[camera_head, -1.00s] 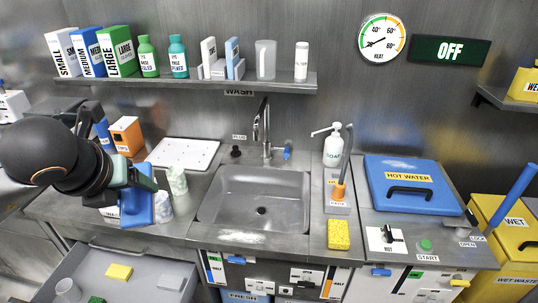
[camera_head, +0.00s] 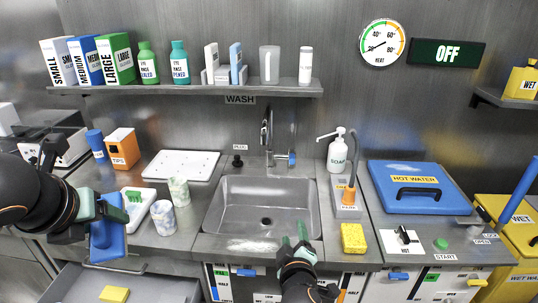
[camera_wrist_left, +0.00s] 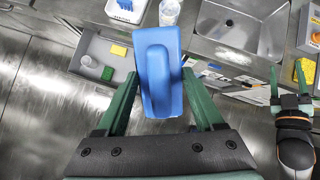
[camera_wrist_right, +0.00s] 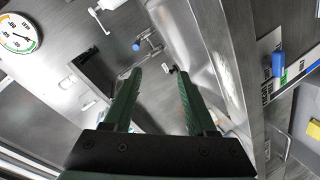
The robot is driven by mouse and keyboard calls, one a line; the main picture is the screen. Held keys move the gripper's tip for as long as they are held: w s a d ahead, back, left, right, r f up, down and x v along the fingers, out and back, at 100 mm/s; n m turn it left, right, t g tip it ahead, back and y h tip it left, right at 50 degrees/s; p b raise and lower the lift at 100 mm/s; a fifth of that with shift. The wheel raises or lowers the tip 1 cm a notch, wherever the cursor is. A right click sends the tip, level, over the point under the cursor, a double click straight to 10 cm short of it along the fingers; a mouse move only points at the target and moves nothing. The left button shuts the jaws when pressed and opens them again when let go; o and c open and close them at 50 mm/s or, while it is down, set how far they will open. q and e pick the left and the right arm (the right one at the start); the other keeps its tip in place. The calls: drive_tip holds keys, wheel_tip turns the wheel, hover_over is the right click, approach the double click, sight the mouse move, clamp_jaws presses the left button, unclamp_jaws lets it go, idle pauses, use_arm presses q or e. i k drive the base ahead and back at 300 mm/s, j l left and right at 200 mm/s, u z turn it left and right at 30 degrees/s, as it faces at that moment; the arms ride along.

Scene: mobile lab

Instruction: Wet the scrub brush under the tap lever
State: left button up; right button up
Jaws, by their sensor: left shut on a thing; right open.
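The blue scrub brush (camera_head: 108,238), a block with a looped handle, is held in my left gripper (camera_head: 104,208), left of the sink and above the open drawer. In the left wrist view the brush (camera_wrist_left: 158,72) sits between the fingers; its underside is hidden. The tap (camera_head: 267,130) stands behind the steel sink (camera_head: 232,212), with its blue tap lever (camera_head: 292,158) at its right side. No water shows. My right gripper (camera_head: 294,242) is open and empty at the sink's front edge. The blue lever (camera_wrist_right: 136,46) also shows in the right wrist view.
Two speckled cups (camera_head: 163,217) and a white tray (camera_head: 180,165) stand left of the sink. A soap bottle (camera_head: 337,152), a holder with an orange-handled brush (camera_head: 349,195) and a yellow sponge (camera_head: 353,238) are at its right. The sink basin is empty.

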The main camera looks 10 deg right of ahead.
sight(291, 150)
drive_tip(key=i+l, duration=0.15)
drive_tip(key=i, duration=0.25)
drive_tip(key=i+l, duration=0.15)
drive_tip(key=i, duration=0.25)
